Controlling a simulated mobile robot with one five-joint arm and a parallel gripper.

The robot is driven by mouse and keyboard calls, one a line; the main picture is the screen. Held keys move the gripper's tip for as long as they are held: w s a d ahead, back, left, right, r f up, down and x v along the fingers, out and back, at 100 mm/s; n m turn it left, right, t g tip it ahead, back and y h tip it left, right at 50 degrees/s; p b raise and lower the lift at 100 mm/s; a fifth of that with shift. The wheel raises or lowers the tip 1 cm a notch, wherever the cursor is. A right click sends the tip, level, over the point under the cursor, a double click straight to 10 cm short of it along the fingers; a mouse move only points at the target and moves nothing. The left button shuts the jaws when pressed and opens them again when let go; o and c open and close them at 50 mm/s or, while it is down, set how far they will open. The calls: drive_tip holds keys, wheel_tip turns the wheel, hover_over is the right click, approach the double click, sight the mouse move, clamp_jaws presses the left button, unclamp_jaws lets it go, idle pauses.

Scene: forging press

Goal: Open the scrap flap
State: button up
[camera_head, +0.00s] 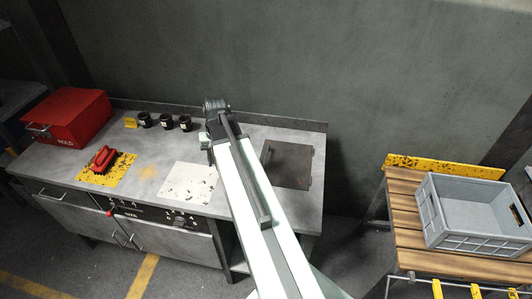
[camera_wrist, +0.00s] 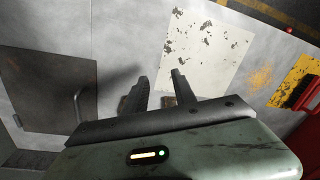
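The scrap flap is a dark square plate (camera_head: 288,165) set in the grey bench top, right of my arm in the head view. It looks shut and flat. In the wrist view the flap (camera_wrist: 40,88) lies at the left, with a bent bar handle (camera_wrist: 80,104) near its right edge. My gripper (camera_wrist: 160,84) shows two dark fingers spread apart with nothing between them. It is above the bench, between the flap and the pale scuffed plate, apart from the handle. In the head view my arm hides most of the gripper.
The pale plate (camera_head: 188,183) lies left of my arm. A red object on a yellow mat (camera_head: 118,176), a red box (camera_head: 72,116) and several dark cups (camera_head: 165,122) stand farther left. A grey crate (camera_head: 470,238) sits on a slatted table at right.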

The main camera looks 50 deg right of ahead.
drive_tip(key=s+d+m, duration=0.3)
drive_tip(key=s+d, duration=0.1)
drive_tip(key=d, duration=0.9)
drive_tip(key=m+b, duration=0.2)
drive_tip(key=b, duration=0.6)
hover_over(267, 165)
drive_tip(key=shift+t, duration=0.3)
wheel_tip(267, 165, down, 8)
drive_tip(key=shift+r, duration=0.2)
drive_tip(key=shift+w+r, duration=0.1)
clamp_jaws()
